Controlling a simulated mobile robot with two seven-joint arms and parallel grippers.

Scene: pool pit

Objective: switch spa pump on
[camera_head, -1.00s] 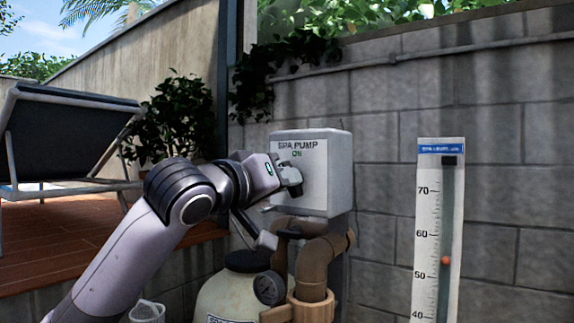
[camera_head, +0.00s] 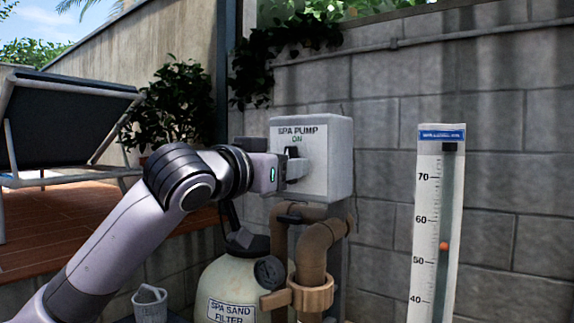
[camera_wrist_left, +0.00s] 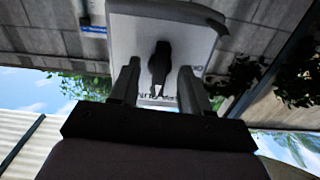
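The grey spa pump box (camera_head: 342,160) is on the block wall, its white front plate reading "SPA PUMP" and "ON". Its black switch handle (camera_wrist_left: 160,62) shows in the left wrist view, with its pale tip towards the lettering, which is upside down there. My left gripper (camera_head: 296,166) is at the front of the box. In the wrist view the left gripper's two fingers (camera_wrist_left: 159,72) are apart, one on each side of the handle, with visible gaps. In the head view the gripper partly hides the handle. My right gripper is in neither view.
Brown pipes (camera_head: 313,250) and the sand filter tank (camera_head: 215,276) stand below the box. A level gauge (camera_head: 428,215) is on the wall to the right. A lounger (camera_head: 60,120) and a leafy plant (camera_head: 170,105) are at the left. The wall between box and gauge is clear.

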